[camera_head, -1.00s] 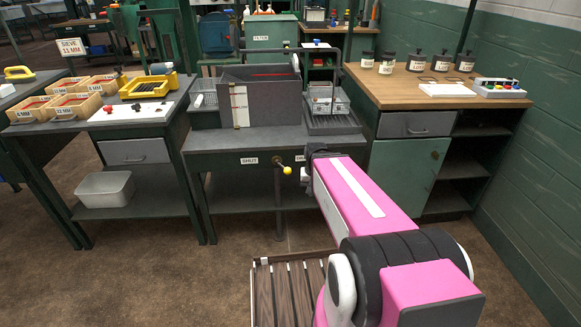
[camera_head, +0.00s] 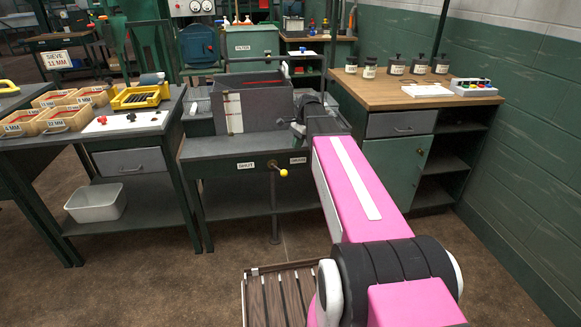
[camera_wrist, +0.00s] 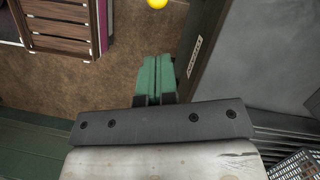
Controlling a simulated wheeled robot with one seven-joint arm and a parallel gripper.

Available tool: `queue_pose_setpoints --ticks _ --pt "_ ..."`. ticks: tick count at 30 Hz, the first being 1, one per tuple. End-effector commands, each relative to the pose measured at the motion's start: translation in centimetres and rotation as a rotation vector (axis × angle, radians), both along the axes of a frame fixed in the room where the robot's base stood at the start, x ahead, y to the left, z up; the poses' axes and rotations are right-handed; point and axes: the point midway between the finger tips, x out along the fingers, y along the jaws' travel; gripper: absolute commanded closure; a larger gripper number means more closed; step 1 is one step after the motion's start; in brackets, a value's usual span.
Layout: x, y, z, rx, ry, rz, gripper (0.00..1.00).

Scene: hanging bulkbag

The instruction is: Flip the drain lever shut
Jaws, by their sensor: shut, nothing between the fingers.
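The drain lever (camera_head: 283,173) has a yellow ball knob and sits on the front of the dark bench. It leans down and to the right of its pivot, between the SHUT label (camera_head: 245,165) and the DRAIN label (camera_head: 298,160). My gripper (camera_head: 284,122) is above and slightly right of the lever in the head view, in front of the grey tank. In the wrist view my gripper (camera_wrist: 158,62) shows green fingers closed together and empty. The yellow knob (camera_wrist: 157,3) is at the top edge there, apart from the fingers; the lever's shaft is out of frame.
The grey tank (camera_head: 262,108) stands on the dark bench (camera_head: 222,150). The wooden-topped cabinet (camera_head: 400,95) is to the right, with several jars. A slatted wooden pallet (camera_head: 275,295) lies on the floor in front. The floor before the lever is clear.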

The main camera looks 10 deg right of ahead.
Motion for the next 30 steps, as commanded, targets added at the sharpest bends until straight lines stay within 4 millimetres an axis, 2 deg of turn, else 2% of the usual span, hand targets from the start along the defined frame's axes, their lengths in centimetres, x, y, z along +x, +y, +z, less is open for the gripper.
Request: queue_pose_setpoints --ticks 6,10,22,30 --pt "-0.1 0.1 -0.2 -0.001 -0.001 0.002 1.00" --pt "-0.2 0.3 -1.1 0.000 0.000 0.003 1.00" --pt "-0.8 2.0 -7.0 -0.001 0.000 0.002 1.00" --pt "-1.0 2.7 -9.4 -0.001 -0.001 0.003 1.00"
